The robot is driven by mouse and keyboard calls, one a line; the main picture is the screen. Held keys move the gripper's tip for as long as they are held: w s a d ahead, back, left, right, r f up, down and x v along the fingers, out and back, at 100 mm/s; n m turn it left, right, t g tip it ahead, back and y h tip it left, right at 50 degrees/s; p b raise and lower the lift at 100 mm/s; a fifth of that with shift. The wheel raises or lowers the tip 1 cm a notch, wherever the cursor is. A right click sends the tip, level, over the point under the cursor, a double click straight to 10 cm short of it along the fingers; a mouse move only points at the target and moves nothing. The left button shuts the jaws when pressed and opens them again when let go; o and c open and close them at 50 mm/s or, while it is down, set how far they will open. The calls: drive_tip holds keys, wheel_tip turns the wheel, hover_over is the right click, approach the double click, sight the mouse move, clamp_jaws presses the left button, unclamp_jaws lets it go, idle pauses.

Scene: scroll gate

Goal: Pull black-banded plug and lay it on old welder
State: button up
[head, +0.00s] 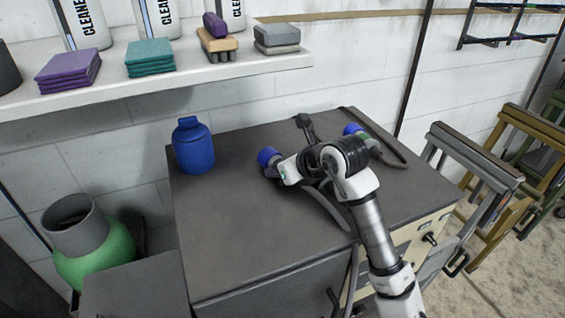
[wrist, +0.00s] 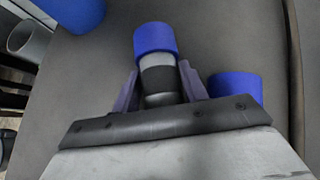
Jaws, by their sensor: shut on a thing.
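My gripper (head: 272,168) is above the dark grey top of a box-shaped unit (head: 235,240). In the wrist view its two fingers (wrist: 158,78) are shut on a plug with a blue end (wrist: 155,39), a grey body and a black band (wrist: 158,78). The blue end of the held plug (head: 267,156) shows left of my gripper in the head view. A second blue-ended plug (head: 352,130), with a bit of green, is farther back to the right. The unit has a cream front panel (head: 437,226) with dark knobs; I cannot tell for certain whether it is the old welder.
A blue jug (head: 194,146) stands on the top's back left. Dark cables (head: 327,207) lie across the right side and hang over the front. A shelf (head: 165,88) with bottles and cloths is above. Sawhorse-like stands (head: 470,165) are at right. The top's front left is clear.

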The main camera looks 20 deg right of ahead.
drive_tip(key=o, duration=1.4)
drive_tip(key=shift+o, duration=0.2)
drive_tip(key=shift+s, duration=0.1)
drive_tip(key=b+v, duration=0.2)
drive_tip(key=v, duration=1.1)
drive_tip(key=shift+s+r, duration=0.2)
drive_tip(key=shift+r, duration=0.05)
drive_tip(key=shift+d, duration=0.15)
